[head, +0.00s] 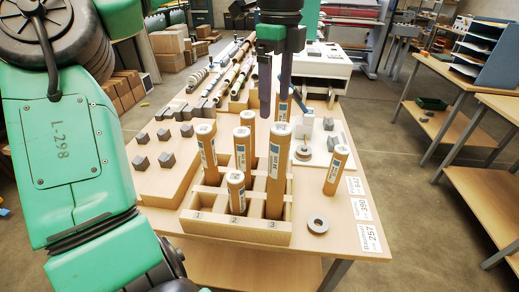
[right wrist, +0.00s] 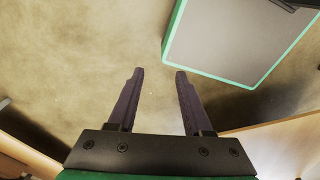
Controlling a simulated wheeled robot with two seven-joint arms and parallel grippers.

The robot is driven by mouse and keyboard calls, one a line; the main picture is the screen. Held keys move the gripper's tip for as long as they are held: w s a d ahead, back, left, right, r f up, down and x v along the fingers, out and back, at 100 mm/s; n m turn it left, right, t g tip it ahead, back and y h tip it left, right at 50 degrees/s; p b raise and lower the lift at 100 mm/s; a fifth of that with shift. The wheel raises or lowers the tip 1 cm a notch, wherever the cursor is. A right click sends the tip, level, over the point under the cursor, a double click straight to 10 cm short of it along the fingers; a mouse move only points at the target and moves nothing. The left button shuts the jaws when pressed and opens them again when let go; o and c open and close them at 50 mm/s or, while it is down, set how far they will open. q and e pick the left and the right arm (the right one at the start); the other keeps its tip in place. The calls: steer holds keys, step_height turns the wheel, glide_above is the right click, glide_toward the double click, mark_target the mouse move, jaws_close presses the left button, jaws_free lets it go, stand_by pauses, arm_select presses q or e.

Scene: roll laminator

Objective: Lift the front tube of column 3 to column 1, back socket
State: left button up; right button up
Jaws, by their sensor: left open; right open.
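The wooden rack (head: 235,232) has columns marked 1, 2 and 3. The tall brown front tube of column 3 (head: 275,175) stands upright in it, and another tube (head: 284,108) shows behind. One tube (head: 207,155) stands in column 1; its exact row is hard to tell. The column 1 back socket is hidden behind this tube. A short tube (head: 236,194) stands at the front of column 2, with taller ones (head: 242,152) behind. My left gripper (head: 275,112) points down, open, above column 3, its fingers overlapping the tubes' tops in view. My right gripper (right wrist: 157,72) is open and empty above the floor.
A separate tube (head: 336,170) stands on the table right of the rack, near a metal ring (head: 318,224) and printed labels (head: 364,210). Dark blocks (head: 166,159) sit on a wooden board at left. A white machine (head: 320,65) and rollers (head: 232,75) are behind.

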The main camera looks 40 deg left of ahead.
mark_target(286, 130)
arm_select(q)
steer(key=d+f, duration=0.1)
steer(key=d+f+p, duration=0.1)
steer(key=f, duration=0.1)
steer(key=d+f, duration=0.1)
steer(key=f, duration=0.1)
steer(key=shift+s+d+f, duration=0.2)
steer(key=shift+s+d, duration=0.05)
steer(key=f+p, duration=0.1)
steer(key=f, duration=0.1)
steer(key=a+f+p, duration=0.1)
steer(key=f, duration=0.1)
steer(key=f+p, duration=0.1)
steer(key=f, duration=0.2)
steer(key=shift+a+p, duration=0.3)
steer(key=shift+p, duration=0.1)
steer(key=shift+d+f, duration=0.15)
steer(key=shift+f, duration=0.2)
steer(key=shift+d, duration=0.1)
jaws_close()
arm_select(e)
steer(key=d+r, duration=0.1)
steer(key=r, duration=0.1)
steer(key=d+r, duration=0.2)
steer(key=shift+s+d+r, duration=0.1)
steer(key=shift+d+r, duration=0.2)
steer(key=shift+r, duration=0.05)
